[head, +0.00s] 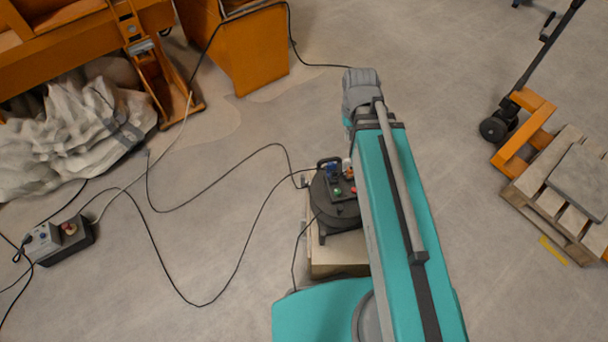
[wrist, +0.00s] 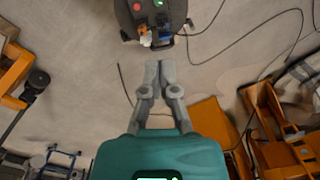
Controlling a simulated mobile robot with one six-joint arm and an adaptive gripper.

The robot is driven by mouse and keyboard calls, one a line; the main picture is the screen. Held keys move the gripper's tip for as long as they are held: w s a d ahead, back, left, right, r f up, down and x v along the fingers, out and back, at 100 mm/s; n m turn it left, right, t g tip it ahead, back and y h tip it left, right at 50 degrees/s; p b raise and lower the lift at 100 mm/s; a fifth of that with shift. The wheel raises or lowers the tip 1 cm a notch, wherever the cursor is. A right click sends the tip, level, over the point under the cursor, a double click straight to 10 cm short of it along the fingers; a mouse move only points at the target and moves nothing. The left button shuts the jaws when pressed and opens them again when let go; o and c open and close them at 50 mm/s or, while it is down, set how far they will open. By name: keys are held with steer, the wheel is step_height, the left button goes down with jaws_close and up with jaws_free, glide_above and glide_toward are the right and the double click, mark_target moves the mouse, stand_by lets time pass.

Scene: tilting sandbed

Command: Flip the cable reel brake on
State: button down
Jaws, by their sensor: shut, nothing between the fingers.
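The cable reel (head: 335,200) is dark and round, with red and green buttons and a blue and an orange part on its face. It sits on a wooden box (head: 340,252), partly hidden behind my arm in the head view. In the wrist view the reel (wrist: 175,12) is cut off by the top edge. My gripper (wrist: 159,65) is shut and empty, its fingertips pointing at the reel with a gap of floor between in the picture.
Black cables (head: 215,298) run over the floor left of the reel to a control box (head: 60,240). An orange sandbed frame (head: 150,70) stands at the upper left. A pallet truck (head: 530,130) and wooden pallet (head: 560,195) are at the right.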

mark_target(303, 181)
steer(key=w+a+f+m+b, duration=0.1)
steer(key=w+a+f+b, duration=0.2)
steer(key=w+f+b, duration=0.5)
steer(key=w+a+f+m+g+b, duration=0.1)
steer(key=w+f+b, duration=0.7)
steer(key=f+b, duration=0.9)
steer(key=w+a+f+m+g+y+b, duration=0.1)
steer(key=w+a+f+b, duration=0.3)
steer(key=w+f+b, duration=0.4)
step_height(303, 181, down, 5)
steer(key=m+b, duration=0.1)
steer(key=b, duration=0.3)
steer(key=shift+w+a+f+m+b, duration=0.15)
steer(key=shift+w+a+m+b, duration=0.15)
steer(key=shift+w+a+b, duration=0.1)
steer(key=s+a+f+b, duration=0.2)
steer(key=s+f+b, duration=0.4)
steer(key=f+b, duration=0.3)
steer(key=shift+a+f+b, duration=0.25)
steer(key=shift+f+b, duration=0.05)
